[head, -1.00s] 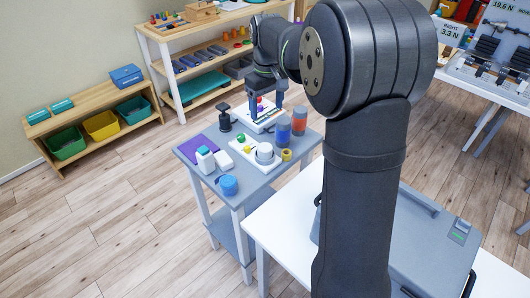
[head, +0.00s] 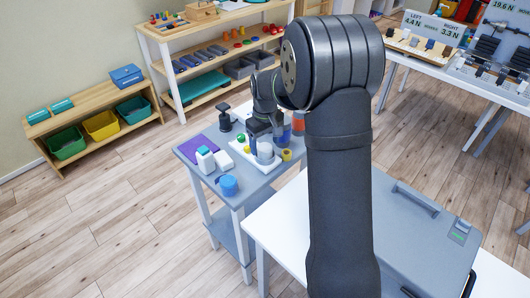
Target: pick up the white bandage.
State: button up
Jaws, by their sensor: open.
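The white bandage, which I take to be the white roll (head: 265,151), stands upright on a white tray (head: 262,170) on the small grey table. My gripper (head: 260,138) is low over the same tray, close behind and above the roll in the head view. Its jaws are open. The fingertips are small and partly hidden, so I cannot tell whether they touch the roll or anything else on the tray.
A green ball (head: 241,138) lies on the tray. A yellow roll (head: 287,155) and a reddish cylinder (head: 298,124) are to the right. A white box (head: 223,160), a white-and-teal bottle (head: 205,159), a blue roll (head: 229,185) and a black pump bottle (head: 224,119) are to the left.

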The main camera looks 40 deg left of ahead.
notch_tip(320, 180, down, 2)
jog(key=shift+f, duration=0.2)
jog(key=c, duration=1.1)
jog(key=shift+o, duration=0.2)
jog(key=shift+r, duration=0.1)
